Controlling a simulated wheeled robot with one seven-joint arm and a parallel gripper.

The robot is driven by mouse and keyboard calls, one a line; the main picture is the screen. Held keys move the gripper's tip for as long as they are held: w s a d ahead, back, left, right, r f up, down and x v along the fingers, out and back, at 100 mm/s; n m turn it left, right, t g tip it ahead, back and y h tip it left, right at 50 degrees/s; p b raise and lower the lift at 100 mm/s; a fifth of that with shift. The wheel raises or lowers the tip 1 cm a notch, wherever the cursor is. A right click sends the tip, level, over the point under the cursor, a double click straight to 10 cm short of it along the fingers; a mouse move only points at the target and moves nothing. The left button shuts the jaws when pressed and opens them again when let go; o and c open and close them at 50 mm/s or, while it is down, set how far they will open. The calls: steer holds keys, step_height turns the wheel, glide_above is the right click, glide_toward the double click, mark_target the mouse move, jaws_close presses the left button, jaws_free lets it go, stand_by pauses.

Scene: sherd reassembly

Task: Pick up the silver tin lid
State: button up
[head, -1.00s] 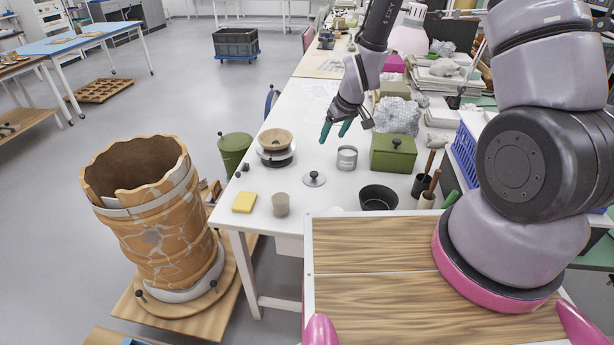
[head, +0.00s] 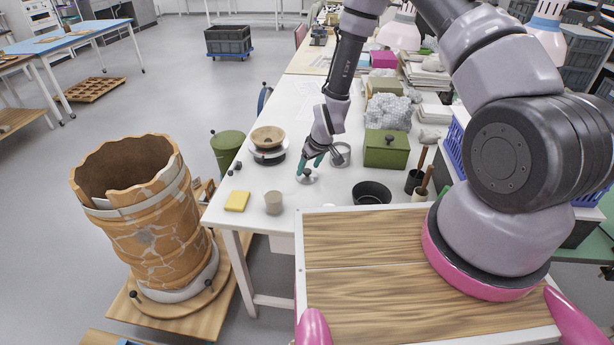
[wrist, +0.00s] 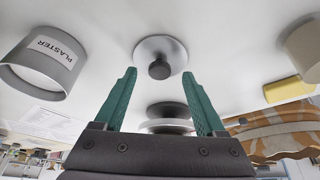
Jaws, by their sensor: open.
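The silver tin lid (head: 306,178) lies flat on the white table, a round disc with a dark knob in its middle. It also shows in the wrist view (wrist: 174,49), just beyond the fingertips, with the knob between the lines of the two fingers. My gripper (head: 310,167) is open and empty, its green fingers pointing down at the lid and partly covering it in the head view. In the wrist view the gripper (wrist: 159,72) has its fingers spread on either side of the knob. I cannot tell whether a fingertip touches the lid.
The plaster tin (wrist: 43,62) stands close by; the head view shows it (head: 341,154) right behind my gripper. A green box (head: 386,150) and a black bowl (head: 371,193) stand to the right. A beige cup (head: 273,202), a yellow sponge (head: 237,201) and a banding wheel with bowl (head: 268,145) are left.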

steer(key=shift+x, duration=0.75)
jaws_close()
